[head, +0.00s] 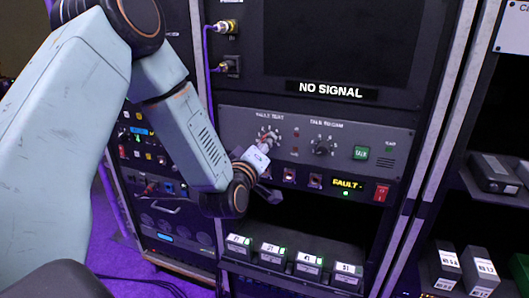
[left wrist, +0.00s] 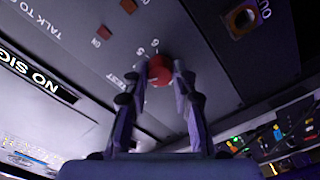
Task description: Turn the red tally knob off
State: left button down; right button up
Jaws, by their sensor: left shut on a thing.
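The red tally knob (left wrist: 159,70) sits on the grey panel (head: 225,118) under the label that reads like "TALLY TEST", with a number scale around it. My left gripper (left wrist: 161,80) is shut on the knob, with one finger on each side of it in the left wrist view. In the head view the left gripper (head: 266,148) reaches the panel from the lower left and covers most of the knob. I cannot read where the knob points. My right gripper is not in view.
A second dial (head: 322,148), a green button (head: 361,153), a lit "FAULT" display (head: 347,184) and a red switch (head: 381,193) are to the right on the panel. Several labelled boxes (head: 272,252) stand below. A "NO SIGNAL" screen (head: 335,45) is above.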

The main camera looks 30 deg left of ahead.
pick_arm(q)
jog(key=shift+n+b, duration=10.45)
jog(key=shift+n, duration=4.25)
jog(key=shift+a+n, duration=0.1)
jog(key=shift+n, duration=0.2)
jog(key=shift+r, duration=0.1)
jog(key=c, duration=1.1)
grip_release()
